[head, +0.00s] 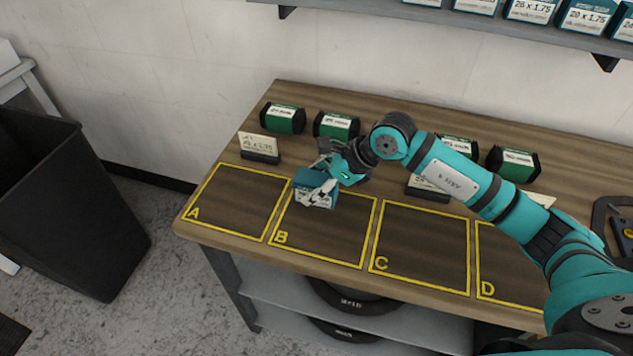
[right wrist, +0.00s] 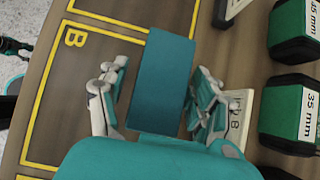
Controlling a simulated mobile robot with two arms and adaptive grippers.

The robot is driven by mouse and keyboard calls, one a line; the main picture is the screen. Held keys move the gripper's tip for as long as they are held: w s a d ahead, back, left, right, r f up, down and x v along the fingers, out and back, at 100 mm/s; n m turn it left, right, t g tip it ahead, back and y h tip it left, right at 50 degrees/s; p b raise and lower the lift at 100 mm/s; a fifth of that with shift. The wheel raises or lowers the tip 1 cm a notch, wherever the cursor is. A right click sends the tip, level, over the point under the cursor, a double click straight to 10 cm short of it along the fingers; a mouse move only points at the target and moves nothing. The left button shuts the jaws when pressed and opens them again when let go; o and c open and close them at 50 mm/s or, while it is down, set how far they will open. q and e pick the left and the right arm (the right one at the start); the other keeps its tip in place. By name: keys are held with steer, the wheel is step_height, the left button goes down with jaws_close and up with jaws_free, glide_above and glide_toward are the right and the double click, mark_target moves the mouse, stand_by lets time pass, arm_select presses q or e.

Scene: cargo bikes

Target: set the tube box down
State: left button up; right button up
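The tube box (head: 316,180) is a small teal box with a white label. In the head view it is at the back part of square B (head: 322,232). In the right wrist view its plain teal face (right wrist: 162,80) is between the fingers of my right gripper (right wrist: 158,95). The fingers are apart, one on each side of the box, with a narrow gap showing at the left finger. In the head view the right gripper (head: 325,185) reaches over the box and hides part of it. I cannot tell exactly how the underside meets the table. My left gripper is not in view.
The wooden table (head: 400,185) has yellow squares A, C and D, which look empty where visible. Several green-and-black boxes (head: 284,118) and small cards (head: 259,147) stand behind the squares. A shelf (head: 450,18) with boxes hangs above. A dark bin (head: 70,200) stands left.

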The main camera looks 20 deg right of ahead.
steer(key=shift+r, duration=0.1)
steer(key=shift+d+r, duration=0.15)
steer(key=b+v, duration=0.1)
steer(key=v, duration=1)
steer(key=shift+s+r+b, duration=0.25)
steer(key=shift+r+b, duration=0.05)
steer(key=shift+b, duration=0.1)
steer(key=shift+d+r, duration=0.1)
